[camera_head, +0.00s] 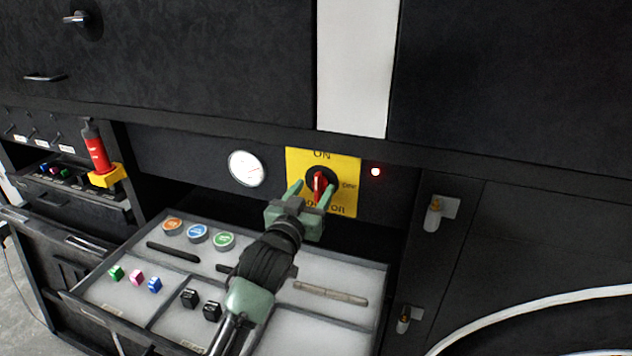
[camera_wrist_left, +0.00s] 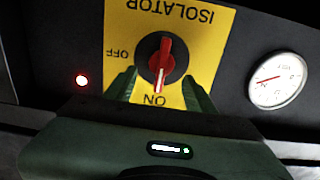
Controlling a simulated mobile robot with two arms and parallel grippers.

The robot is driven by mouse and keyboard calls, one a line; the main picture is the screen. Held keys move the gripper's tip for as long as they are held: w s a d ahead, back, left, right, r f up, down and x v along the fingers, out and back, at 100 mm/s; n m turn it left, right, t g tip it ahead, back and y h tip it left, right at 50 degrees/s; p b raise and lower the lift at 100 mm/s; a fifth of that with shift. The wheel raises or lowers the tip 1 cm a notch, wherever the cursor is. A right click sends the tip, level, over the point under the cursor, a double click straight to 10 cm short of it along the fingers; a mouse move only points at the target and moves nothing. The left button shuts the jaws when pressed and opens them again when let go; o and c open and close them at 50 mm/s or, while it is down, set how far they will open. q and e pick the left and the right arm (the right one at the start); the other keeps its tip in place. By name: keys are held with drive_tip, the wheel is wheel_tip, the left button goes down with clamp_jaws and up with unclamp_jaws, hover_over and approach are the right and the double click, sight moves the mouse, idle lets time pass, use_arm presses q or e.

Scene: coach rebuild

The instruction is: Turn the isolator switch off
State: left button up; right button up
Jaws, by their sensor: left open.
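The isolator switch has a red handle (camera_head: 319,185) on a black round base, mounted on a yellow plate (camera_head: 296,162) marked ON and OFF. The handle (camera_wrist_left: 161,62) stands vertical, in line with the ON mark; OFF is to its side. My left gripper (camera_head: 312,191) is open in front of the plate, its green fingers on either side of the handle. In the left wrist view the fingers show apart from the handle, with nothing held. Whether they reach its depth I cannot tell. My right gripper is not in view.
A red lamp (camera_head: 375,171) glows beside the plate, and a round gauge (camera_head: 246,168) is on its other side. A red extinguisher (camera_head: 96,150) stands at left.

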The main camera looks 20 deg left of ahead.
sight(319, 185)
use_arm(q)
drive_tip(key=shift+w+f, duration=0.1)
drive_tip(key=shift+w, duration=1.1)
clamp_jaws()
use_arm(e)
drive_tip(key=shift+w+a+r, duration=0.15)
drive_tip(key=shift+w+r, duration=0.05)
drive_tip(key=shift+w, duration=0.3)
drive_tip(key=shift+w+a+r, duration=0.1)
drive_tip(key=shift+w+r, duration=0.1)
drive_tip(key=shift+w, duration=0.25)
